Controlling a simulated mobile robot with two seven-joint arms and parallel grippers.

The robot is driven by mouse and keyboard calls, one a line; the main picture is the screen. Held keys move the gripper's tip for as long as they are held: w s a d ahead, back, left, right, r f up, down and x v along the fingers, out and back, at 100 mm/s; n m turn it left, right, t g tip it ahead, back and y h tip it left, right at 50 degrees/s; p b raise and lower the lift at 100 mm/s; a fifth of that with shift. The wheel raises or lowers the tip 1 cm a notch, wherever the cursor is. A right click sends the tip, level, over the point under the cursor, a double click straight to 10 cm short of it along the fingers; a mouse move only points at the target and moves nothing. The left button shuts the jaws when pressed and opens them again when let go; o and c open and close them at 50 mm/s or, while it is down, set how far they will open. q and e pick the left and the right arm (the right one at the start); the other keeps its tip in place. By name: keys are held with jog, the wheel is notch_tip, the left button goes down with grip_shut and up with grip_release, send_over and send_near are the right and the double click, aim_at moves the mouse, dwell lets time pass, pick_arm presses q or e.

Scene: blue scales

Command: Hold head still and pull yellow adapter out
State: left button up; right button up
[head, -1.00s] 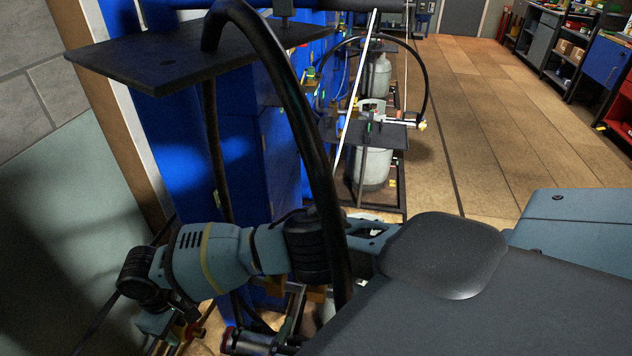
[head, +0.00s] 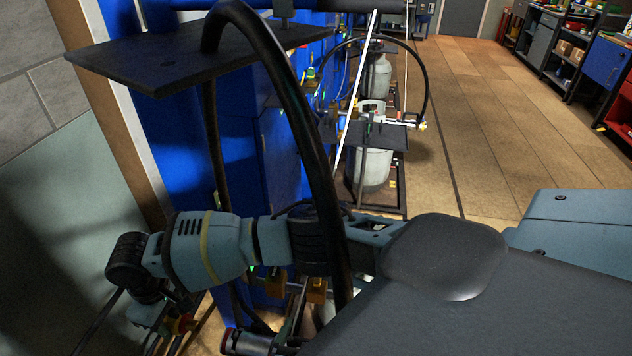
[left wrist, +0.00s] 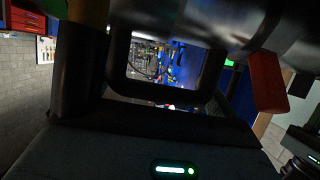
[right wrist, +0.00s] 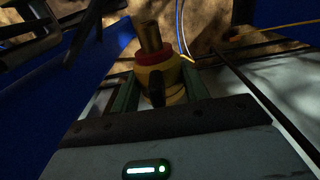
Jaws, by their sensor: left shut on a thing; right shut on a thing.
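The yellow adapter (right wrist: 160,75) has a red collar and a brass tip, and fills the space between the fingers of my right gripper (right wrist: 158,92) in the right wrist view. That gripper is shut on it. No other part shows around the brass tip. The head, a silver cylinder (left wrist: 215,32), crosses the top of the left wrist view. My left gripper (left wrist: 170,22) is shut on it. My left gripper's fingertips are not clear in the head view.
A thick black hose (head: 290,100) arches in front of the dark plate (head: 190,60) and blue cabinet (head: 280,150). A gas bottle (head: 372,165) stands on a rack behind. The wooden floor (head: 490,120) to the right is open.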

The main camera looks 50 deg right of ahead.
jog(key=shift+r, duration=3.1)
pick_arm(q)
jog(key=o, duration=1.4)
jog(key=shift+c, duration=0.2)
jog(key=v, duration=1.2)
